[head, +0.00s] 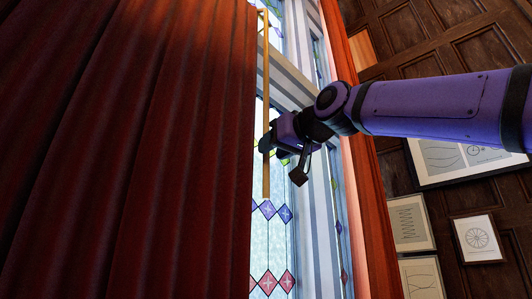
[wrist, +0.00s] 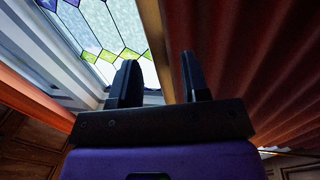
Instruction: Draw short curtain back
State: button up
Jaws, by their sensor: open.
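A dark red pleated curtain (head: 130,150) fills the left half of the head view and the right side of the wrist view (wrist: 270,50). A thin gold wand (head: 266,60) runs along the curtain's right edge, in front of the window. My gripper (head: 281,161) is at the wand's lower part, just right of the curtain edge, with one finger overlapping the wand. In the wrist view my gripper (wrist: 159,68) has its two dark fingers apart.
A stained-glass window (head: 271,235) with coloured diamonds lies behind my gripper. Dark wood panelling (head: 425,35) and framed drawings (head: 477,238) are farther right.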

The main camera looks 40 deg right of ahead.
jog(key=w, duration=0.3)
jog(key=shift+w, duration=0.15)
grip_shut()
